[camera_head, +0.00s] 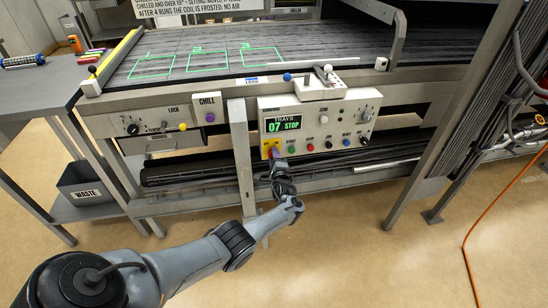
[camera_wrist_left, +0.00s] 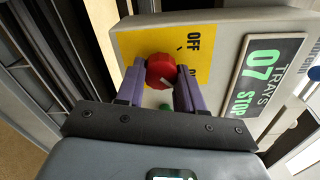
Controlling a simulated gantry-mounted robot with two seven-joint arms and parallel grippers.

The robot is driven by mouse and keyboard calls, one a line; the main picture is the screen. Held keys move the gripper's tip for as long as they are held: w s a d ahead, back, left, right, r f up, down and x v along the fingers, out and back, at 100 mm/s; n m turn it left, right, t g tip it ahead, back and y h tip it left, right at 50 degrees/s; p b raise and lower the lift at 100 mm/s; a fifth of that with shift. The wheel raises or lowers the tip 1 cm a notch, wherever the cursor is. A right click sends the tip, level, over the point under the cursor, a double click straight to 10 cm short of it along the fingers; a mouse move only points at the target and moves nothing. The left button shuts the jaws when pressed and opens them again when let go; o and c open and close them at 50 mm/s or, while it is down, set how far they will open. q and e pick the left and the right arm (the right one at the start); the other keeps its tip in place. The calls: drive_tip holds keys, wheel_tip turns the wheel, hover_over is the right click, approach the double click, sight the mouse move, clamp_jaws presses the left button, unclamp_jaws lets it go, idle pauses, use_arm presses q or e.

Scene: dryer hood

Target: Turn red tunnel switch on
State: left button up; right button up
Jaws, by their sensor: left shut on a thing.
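The red tunnel switch (camera_wrist_left: 161,70) is a round red knob on a yellow plate (camera_wrist_left: 203,62) at the left end of the control panel (camera_head: 318,121). In the left wrist view "OFF" is readable on the plate, and a second label is partly hidden by a finger. A pale mark shows on the knob; I cannot tell which label it points to. My left gripper (camera_wrist_left: 160,82) has its purple fingers on either side of the knob, shut on it. In the head view the left gripper (camera_head: 275,156) covers the knob. My right gripper is not in view.
The panel display (camera_head: 283,123) reads "TRAYS 07 STOP". Several small coloured buttons (camera_head: 310,147) sit right of the yellow plate. A grey upright post (camera_head: 240,150) stands close left of the panel. A waste bin (camera_head: 85,185) is at the left, and an orange cable (camera_head: 480,230) lies at the right.

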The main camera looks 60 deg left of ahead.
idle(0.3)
use_arm(q)
drive_tip(key=o, duration=1)
drive_tip(key=shift+o, duration=0.2)
drive_tip(key=p+v, duration=0.6)
drive_tip(key=v, duration=0.5)
drive_tip(key=shift+a+f, duration=0.1)
drive_tip(key=shift+f, duration=0.05)
